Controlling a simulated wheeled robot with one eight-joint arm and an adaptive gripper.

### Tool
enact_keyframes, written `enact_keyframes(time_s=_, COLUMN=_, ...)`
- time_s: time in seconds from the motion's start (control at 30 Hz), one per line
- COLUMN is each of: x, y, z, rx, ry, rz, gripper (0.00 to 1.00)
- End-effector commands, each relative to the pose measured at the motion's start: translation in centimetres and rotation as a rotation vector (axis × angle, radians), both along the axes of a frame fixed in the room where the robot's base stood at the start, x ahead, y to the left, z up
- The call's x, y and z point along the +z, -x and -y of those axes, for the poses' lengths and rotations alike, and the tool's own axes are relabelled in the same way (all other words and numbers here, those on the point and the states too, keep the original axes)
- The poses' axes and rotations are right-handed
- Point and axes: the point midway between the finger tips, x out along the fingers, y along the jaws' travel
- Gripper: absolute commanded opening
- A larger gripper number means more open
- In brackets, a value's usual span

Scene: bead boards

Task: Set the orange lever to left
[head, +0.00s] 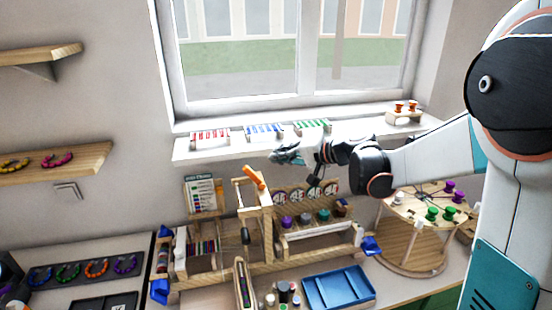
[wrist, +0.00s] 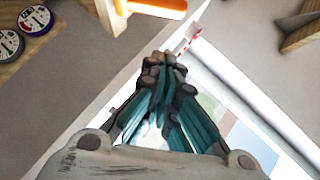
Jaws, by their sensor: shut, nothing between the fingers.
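The orange lever (head: 253,177) sits on top of a wooden post on the wooden bench device (head: 267,240). In the head view it slants, its upper end toward the left. Its orange bar also shows at the top edge of the wrist view (wrist: 160,5), partly cut off. My gripper (head: 278,156) is shut and empty. In the head view it appears above and to the right of the lever, in front of the window sill. In the wrist view the closed fingertips (wrist: 165,60) are below the lever in the picture, with a visible gap between them.
The window sill (head: 190,152) behind carries red, blue and green racks. Round dials (head: 290,196) and several coloured knobs are right of the post. A round wooden stand (head: 410,252) is at right, a blue tray (head: 338,288) in front. Wooden shelves (head: 75,163) are at left.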

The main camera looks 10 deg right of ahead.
Motion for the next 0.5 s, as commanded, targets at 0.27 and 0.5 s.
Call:
enact_keyframes(time_s=0.27, x=2.1, y=3.8, z=3.1, rx=-0.002, ry=0.0, rz=0.0, gripper=0.0)
enact_keyframes(time_s=0.5, x=3.1, y=5.7, z=4.6, rx=0.0, ry=-0.001, rz=-0.001, gripper=0.0)
